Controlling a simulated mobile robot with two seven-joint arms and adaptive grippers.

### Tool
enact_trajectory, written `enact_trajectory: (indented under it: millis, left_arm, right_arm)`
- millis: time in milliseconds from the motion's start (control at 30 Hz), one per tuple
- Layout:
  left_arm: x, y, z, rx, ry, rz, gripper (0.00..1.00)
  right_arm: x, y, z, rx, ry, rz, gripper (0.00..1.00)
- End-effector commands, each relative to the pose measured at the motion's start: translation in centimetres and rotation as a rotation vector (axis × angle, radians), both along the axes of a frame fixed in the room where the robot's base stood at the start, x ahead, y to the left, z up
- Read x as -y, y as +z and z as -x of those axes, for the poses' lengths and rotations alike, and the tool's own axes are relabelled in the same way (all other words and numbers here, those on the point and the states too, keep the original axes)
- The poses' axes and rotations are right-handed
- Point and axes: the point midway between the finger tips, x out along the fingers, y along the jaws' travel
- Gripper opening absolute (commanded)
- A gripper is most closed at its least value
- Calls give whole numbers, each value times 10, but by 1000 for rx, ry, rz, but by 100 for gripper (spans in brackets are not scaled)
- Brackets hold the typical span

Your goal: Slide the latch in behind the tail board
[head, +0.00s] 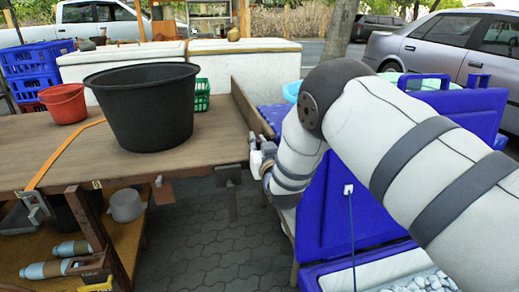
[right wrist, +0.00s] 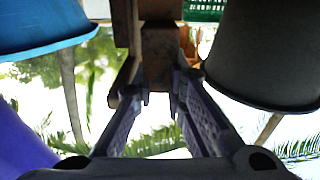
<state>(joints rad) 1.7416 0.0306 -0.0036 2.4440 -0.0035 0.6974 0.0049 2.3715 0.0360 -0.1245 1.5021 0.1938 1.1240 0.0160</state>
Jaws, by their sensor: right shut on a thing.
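The tail board (head: 252,108) is a wooden plank standing upright along the right end of the wooden table. My right gripper (head: 262,158) is at its near end, by the table's front right corner. In the right wrist view my right gripper (right wrist: 158,92) is closed on a brown wooden piece (right wrist: 160,52), which looks like the latch. A darker wooden upright shows just left of it. I cannot tell whether the latch is behind the board, because my gripper and arm cover that spot in the head view. My left gripper is not in view.
A large black tub (head: 142,105) stands on the table (head: 40,140), near the gripper's side, with a red bucket (head: 65,103) behind left. A green crate (head: 202,95) is behind the tub. An open blue cooler (head: 350,205) stands right, close to my right arm.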

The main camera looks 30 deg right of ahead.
Motion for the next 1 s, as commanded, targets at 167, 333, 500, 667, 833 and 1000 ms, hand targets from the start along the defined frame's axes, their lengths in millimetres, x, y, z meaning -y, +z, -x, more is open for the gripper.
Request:
enact_trajectory:
  millis: [167, 333, 500, 667, 833, 1000]
  left_arm:
    - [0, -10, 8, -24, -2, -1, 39]
    - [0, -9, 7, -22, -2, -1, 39]
    - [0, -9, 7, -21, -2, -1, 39]
    - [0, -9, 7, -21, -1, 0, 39]
    - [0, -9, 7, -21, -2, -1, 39]
    - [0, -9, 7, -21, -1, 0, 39]
  right_arm:
    - [5, -4, -18, -3, 1, 0, 0]
    - [5, 0, -19, 0, 1, 1, 0]
    - [5, 1, -19, 2, 0, 1, 21]
    - [5, 0, -18, 1, 0, 1, 21]
    - [4, 0, -14, -1, 0, 1, 21]
    - [-5, -1, 21, -4, 0, 1, 21]
